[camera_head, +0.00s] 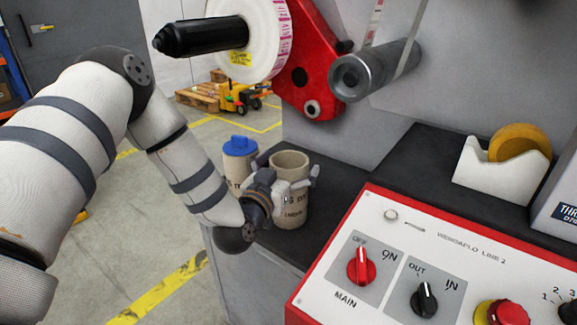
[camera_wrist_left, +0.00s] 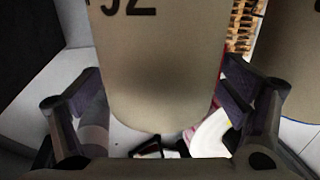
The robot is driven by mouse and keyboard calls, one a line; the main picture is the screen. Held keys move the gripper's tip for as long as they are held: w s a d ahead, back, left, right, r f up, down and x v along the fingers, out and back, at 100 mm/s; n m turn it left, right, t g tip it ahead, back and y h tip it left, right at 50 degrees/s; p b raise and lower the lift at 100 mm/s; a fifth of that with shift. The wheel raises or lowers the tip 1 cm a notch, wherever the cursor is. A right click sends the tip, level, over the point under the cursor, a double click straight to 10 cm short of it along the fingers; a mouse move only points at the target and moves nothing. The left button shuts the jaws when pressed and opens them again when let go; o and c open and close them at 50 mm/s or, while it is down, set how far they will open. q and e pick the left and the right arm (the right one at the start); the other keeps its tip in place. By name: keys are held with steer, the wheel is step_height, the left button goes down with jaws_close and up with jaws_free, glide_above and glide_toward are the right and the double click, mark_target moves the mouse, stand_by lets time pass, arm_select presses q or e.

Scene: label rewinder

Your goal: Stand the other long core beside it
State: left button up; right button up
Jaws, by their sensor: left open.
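A tan, hollow, open-topped core (camera_head: 289,163) with dark lettering stands upright on the dark bench top in the head view. My left gripper (camera_head: 287,174) is low at this core, with its open fingers to either side of it. In the left wrist view the tan lettered core (camera_wrist_left: 155,70) fills the space between the fingers of my left gripper (camera_wrist_left: 155,95). I cannot tell whether the fingers touch it. A second tan cylinder (camera_head: 239,174) with a blue top stands just left of it, partly hidden by my arm. My right gripper is not in view.
A red-edged control panel (camera_head: 430,265) with knobs is at the front right. A tape dispenser (camera_head: 500,170) stands behind it. Above the bench are a white label roll (camera_head: 258,40) on a black spindle and a grey roller (camera_head: 375,72). Dark bench top (camera_head: 375,170) is clear right of the core.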

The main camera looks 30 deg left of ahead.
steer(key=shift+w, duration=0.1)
arm_select(q)
steer(key=s+d+p, duration=0.1)
steer(key=s+d, duration=0.1)
steer(key=s, duration=1)
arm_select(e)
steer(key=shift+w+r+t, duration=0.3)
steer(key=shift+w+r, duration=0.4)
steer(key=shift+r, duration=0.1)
arm_select(q)
steer(key=shift+w, duration=0.1)
